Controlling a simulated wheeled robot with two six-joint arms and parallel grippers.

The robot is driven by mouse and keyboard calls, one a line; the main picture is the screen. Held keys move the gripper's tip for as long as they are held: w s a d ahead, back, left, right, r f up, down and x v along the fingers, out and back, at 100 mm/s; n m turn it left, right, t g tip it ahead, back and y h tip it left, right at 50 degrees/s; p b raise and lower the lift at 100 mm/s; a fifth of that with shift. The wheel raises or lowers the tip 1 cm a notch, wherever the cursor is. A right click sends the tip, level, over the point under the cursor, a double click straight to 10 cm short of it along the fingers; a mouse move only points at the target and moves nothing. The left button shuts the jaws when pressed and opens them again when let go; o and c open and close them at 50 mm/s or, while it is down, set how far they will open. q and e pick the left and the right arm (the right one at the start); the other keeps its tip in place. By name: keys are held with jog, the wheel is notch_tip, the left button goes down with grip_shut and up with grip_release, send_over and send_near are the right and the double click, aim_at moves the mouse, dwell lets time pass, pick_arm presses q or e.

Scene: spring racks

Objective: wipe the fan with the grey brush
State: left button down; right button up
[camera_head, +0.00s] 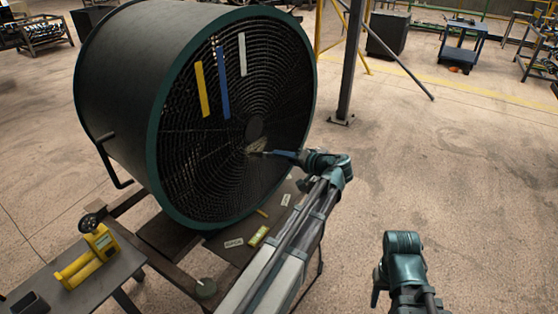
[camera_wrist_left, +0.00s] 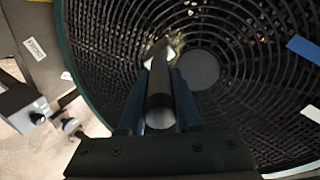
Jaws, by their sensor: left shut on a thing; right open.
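The fan (camera_head: 125,80) is a large dark drum with a green rim and a round wire grille facing my arms. My left gripper (camera_head: 283,154) is beside the grille's hub, shut on the brush handle (camera_wrist_left: 159,95). The brush's pale bristle end (camera_head: 257,146) is at the grille just beside the hub; in the left wrist view the bristles (camera_wrist_left: 160,47) overlap the wires left of the hub. I cannot tell whether they touch. My right gripper (camera_head: 379,287) is low at the right, open and empty, away from the fan.
Yellow (camera_head: 201,89), blue (camera_head: 223,84) and white (camera_head: 242,54) strips hang on the upper grille. A small table (camera_head: 115,278) at lower left holds a yellow tool (camera_head: 90,258). A post (camera_head: 352,65) stands behind the fan. The floor at right is clear.

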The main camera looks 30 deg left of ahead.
pick_arm(q)
jog(key=shift+w, duration=0.2)
jog(key=shift+w+d, duration=0.15)
jog(key=shift+w, duration=0.55)
jog(key=shift+w+d, duration=0.15)
jog(key=shift+w, duration=0.65)
jog(key=w, duration=0.2)
jog(key=shift+w+d, duration=0.3)
jog(key=shift+w, duration=0.05)
jog(key=shift+s, duration=0.1)
jog(key=shift+s+a, duration=0.2)
jog(key=shift+s, duration=0.5)
jog(key=shift+s+a, duration=0.2)
jog(key=shift+s, duration=0.6)
